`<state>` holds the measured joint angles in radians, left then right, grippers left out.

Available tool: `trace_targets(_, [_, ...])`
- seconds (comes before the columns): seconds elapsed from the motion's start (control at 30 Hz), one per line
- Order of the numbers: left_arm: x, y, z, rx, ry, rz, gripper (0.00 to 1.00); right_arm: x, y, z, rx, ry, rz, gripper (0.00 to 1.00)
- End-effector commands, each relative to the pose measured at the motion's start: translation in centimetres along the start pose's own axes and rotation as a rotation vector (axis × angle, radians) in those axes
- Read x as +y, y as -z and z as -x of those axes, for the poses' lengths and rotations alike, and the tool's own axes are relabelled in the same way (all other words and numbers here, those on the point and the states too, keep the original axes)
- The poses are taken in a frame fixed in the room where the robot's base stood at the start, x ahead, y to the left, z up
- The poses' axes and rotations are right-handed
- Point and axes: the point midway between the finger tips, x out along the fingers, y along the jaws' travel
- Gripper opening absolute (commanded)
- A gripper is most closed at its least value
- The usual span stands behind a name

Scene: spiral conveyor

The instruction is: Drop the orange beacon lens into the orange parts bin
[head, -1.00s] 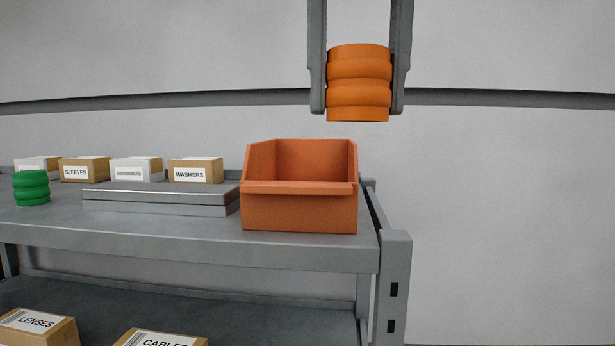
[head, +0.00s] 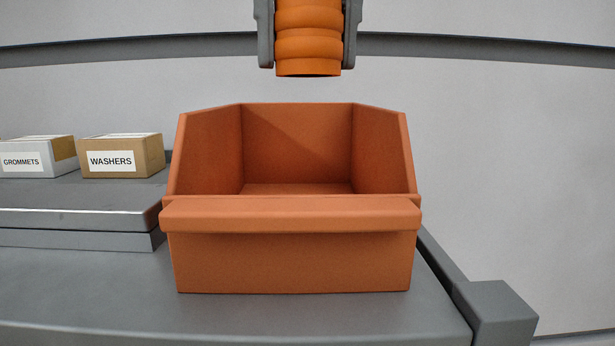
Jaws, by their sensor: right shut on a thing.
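The orange beacon lens (head: 308,38) is a ribbed orange cylinder at the top of the head view, its upper end cut off by the frame. My right gripper (head: 308,58) is shut on it, one grey finger on each side. The lens is upright and shows above the orange parts bin (head: 292,262), apart from it. The bin is open at the top with a low front lip, stands on the grey shelf, and the part of its inside that shows is empty. My left gripper is not in view.
Flat grey slabs (head: 75,220) lie on the shelf (head: 110,300) left of the bin. A washers box (head: 122,157) and a grommets box (head: 35,157) stand behind them. A shelf corner post (head: 497,312) is at the right. A grey rail (head: 480,48) crosses the wall.

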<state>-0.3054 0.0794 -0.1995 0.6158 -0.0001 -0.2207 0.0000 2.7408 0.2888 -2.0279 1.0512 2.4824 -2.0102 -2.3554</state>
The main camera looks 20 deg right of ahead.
Motion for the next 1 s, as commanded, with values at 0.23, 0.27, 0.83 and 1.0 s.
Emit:
trace_targets(0.23, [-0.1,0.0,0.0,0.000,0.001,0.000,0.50,-0.1,0.2,-1.7,-0.001,-0.002,0.002,0.01])
trace_targets(0.27, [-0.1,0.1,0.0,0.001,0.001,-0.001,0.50,-0.1,0.2,-2.0,0.001,-0.003,0.003,0.01])
trace_targets(0.83, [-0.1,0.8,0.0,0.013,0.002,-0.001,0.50,-0.1,0.6,-5.0,-0.007,-0.003,-0.003,0.01])
trace_targets(1.0, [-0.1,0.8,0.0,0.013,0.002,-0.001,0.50,-0.1,0.6,-5.0,-0.008,-0.002,-0.003,0.01])
